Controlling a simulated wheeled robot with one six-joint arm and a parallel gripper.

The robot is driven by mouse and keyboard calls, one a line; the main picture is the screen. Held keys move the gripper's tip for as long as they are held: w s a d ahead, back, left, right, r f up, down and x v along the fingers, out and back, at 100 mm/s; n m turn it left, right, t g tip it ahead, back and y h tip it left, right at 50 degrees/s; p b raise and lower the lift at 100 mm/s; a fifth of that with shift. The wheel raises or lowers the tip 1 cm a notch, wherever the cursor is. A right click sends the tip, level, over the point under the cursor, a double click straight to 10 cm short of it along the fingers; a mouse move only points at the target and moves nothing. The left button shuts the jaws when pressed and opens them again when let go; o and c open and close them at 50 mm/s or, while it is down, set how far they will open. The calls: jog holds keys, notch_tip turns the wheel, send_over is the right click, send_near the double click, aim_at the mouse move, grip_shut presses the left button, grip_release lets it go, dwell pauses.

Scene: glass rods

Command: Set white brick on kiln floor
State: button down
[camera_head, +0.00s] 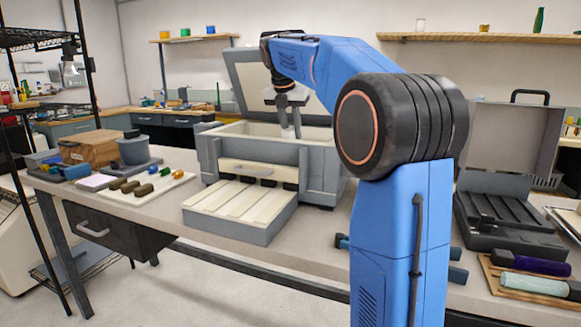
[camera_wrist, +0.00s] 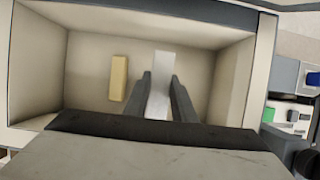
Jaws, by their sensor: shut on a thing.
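The kiln (camera_head: 215,160) is a grey box with a cream lining, and its lid (camera_head: 249,80) stands open at the back. My gripper (camera_head: 289,108) reaches down into the kiln opening. In the wrist view my gripper (camera_wrist: 162,92) is shut on the white brick (camera_wrist: 161,72), which sits between the two fingers with its far end sticking out. The kiln floor (camera_wrist: 92,82) lies below. Whether the brick touches the floor cannot be told. A yellowish brick (camera_wrist: 119,78) lies on the kiln floor to the left, apart from the white brick.
The kiln walls (camera_wrist: 232,75) surround my gripper closely on the right. A grey stand with cream strips (camera_head: 240,207) is in front of the kiln. A white board with dark pieces (camera_head: 150,194) lies left. An open grey case (camera_head: 505,215) is at right.

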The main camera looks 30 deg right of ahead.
aim_at(286, 131)
jog(key=shift+f, duration=5)
jog(key=shift+f, duration=0.15)
jog(key=c, duration=1.5)
grip_release()
jog(key=v, duration=1.2)
